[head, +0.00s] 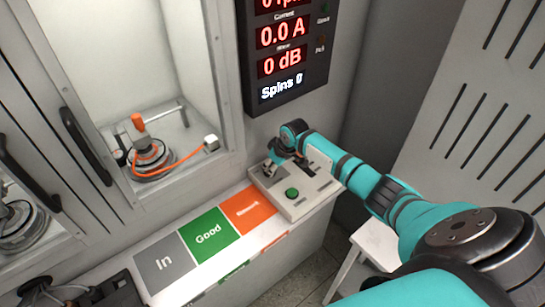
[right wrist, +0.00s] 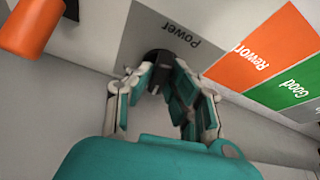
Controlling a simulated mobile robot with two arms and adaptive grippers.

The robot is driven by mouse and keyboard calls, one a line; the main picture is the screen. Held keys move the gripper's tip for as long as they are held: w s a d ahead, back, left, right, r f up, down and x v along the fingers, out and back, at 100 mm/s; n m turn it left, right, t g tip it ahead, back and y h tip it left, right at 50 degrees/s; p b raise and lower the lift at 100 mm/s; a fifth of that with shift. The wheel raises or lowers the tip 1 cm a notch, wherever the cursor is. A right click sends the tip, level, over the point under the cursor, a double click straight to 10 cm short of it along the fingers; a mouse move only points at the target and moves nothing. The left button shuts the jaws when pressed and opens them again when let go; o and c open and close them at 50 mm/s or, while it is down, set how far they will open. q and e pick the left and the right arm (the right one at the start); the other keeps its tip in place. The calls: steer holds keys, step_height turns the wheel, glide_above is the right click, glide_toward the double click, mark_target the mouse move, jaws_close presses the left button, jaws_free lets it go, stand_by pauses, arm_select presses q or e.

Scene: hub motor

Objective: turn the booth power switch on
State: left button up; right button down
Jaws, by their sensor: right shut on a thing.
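The booth power switch is a dark knob (right wrist: 158,57) on a grey panel marked "Power" (right wrist: 180,32) in the right wrist view. My right gripper (right wrist: 160,75) is shut on this knob, with its teal and pale fingers on both sides of it. In the head view my right gripper (head: 272,162) reaches down at the far left part of the pale control box (head: 300,208), and hides the knob there. The knob's turn position cannot be told. I do not make out my left gripper.
A green button (head: 292,194) sits on the control box near my right gripper. Grey, green and orange mats (head: 208,233) lie to its left. A hub motor (head: 152,158) with an orange cable stands in the booth. The display (head: 285,60) above is lit.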

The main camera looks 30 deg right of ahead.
steer(key=m+p, duration=0.2)
steer(key=m+h+p, duration=0.1)
steer(key=p, duration=0.1)
steer(key=shift+a+r+m+h, duration=0.2)
steer(key=shift+r+m+h, duration=0.1)
steer(key=shift+m, duration=0.1)
steer(key=m+p, duration=0.1)
steer(key=m+h+p, duration=0.1)
steer(key=m, duration=0.1)
steer(key=shift+w+a+f+m, duration=0.1)
steer(key=shift+a+f+m, duration=0.1)
steer(key=shift+m, duration=0.1)
steer(key=shift+w+m+g+h+p, duration=0.1)
steer(key=shift+m+g+h+p, duration=0.4)
steer(key=shift+m, duration=1.3)
steer(key=shift+h, duration=0.3)
steer(key=c, duration=1.3)
jaws_free()
steer(key=shift+f, duration=0.1)
steer(key=shift+o, duration=0.2)
steer(key=v, duration=1.2)
